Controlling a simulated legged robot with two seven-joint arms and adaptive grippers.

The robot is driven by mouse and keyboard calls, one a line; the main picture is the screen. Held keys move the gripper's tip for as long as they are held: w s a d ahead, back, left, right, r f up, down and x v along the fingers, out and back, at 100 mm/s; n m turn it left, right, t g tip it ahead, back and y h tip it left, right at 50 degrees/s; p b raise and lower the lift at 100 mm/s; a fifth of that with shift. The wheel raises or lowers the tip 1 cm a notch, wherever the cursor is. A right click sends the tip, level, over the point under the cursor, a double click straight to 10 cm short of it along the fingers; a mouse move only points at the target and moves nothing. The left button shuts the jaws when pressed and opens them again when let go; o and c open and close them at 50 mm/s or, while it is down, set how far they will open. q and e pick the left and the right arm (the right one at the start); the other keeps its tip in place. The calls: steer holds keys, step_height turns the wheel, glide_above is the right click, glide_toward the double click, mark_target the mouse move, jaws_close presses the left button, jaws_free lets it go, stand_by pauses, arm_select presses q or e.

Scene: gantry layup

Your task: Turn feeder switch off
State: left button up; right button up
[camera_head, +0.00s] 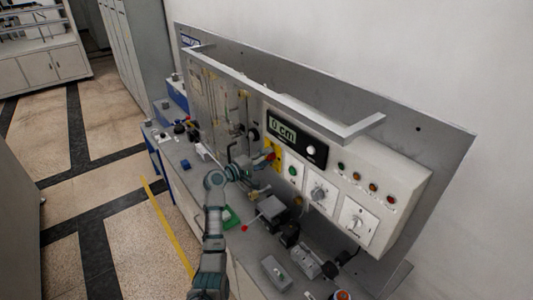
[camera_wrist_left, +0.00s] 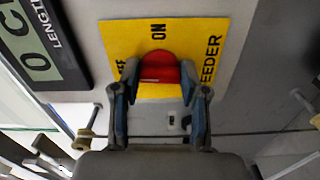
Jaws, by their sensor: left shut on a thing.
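The feeder switch is a red round knob (camera_wrist_left: 158,68) on a yellow plate (camera_wrist_left: 215,30) marked ON and FEEDER. Part of the OFF lettering is hidden, with my left finger in front of that side. In the head view the red knob (camera_head: 271,156) and yellow plate (camera_head: 277,164) are small, on the panel left of the green button. My left gripper (camera_wrist_left: 158,92) is shut on the knob, one finger on each side of it. In the head view my left gripper (camera_head: 260,161) reaches the panel at the plate. My right gripper is not in view.
A display (camera_head: 284,130) reading "0 cm" sits above the switch; it also shows in the wrist view (camera_wrist_left: 35,45). A green button (camera_head: 292,171) and white dial plates (camera_head: 319,193) are to the right. Loose devices (camera_head: 272,208) stand on the bench below.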

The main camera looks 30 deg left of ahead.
arm_select(q)
steer(key=shift+a+f+n+p, duration=0.1)
steer(key=shift+n+p, duration=0.25)
steer(key=shift+n, duration=0.05)
steer(key=o, duration=1.1)
steer(key=shift+f, duration=0.1)
steer(key=shift+o, duration=0.2)
steer(key=shift+w+a, duration=0.1)
steer(key=shift+a, duration=0.1)
steer(key=v, duration=1.2)
steer(key=shift+f, duration=0.2)
